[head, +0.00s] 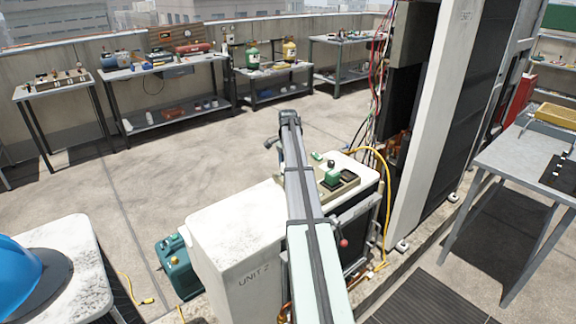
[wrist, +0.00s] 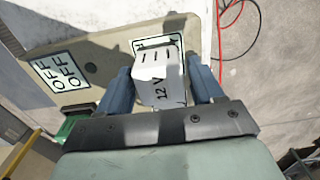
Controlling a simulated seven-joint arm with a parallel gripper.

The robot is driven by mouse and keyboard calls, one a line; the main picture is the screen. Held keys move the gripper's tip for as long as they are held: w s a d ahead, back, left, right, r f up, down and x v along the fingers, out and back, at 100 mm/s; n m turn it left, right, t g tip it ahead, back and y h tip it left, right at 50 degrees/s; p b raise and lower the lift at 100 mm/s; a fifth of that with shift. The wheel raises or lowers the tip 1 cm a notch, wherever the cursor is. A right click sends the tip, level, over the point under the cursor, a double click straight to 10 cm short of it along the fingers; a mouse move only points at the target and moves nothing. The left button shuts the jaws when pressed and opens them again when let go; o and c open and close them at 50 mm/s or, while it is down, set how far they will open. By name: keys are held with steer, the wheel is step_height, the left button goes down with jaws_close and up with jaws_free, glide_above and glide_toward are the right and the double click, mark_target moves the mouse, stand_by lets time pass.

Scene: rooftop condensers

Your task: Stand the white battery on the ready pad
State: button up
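The white battery (wrist: 158,80), marked 12 V, is in the wrist view between the two blue-grey fingers of my gripper (wrist: 161,88). The fingers appear closed against its two sides. Behind it is a white card with a dark border (wrist: 177,42) on a beige panel (wrist: 98,62); the battery covers most of this card. I cannot tell whether the battery touches it or hangs above it. In the head view, my arm crosses the white Unit 2 condenser (head: 232,245); I cannot make out gripper or battery there.
An OFF label (wrist: 58,72) and a green part (wrist: 78,130) are beside the battery on the panel. A tall white cabinet (head: 430,110) rises to the right.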

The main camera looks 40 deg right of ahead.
steer(key=shift+o, duration=0.9)
steer(key=shift+r, duration=0.1)
step_height(320, 180, up, 12)
stand_by(0.4)
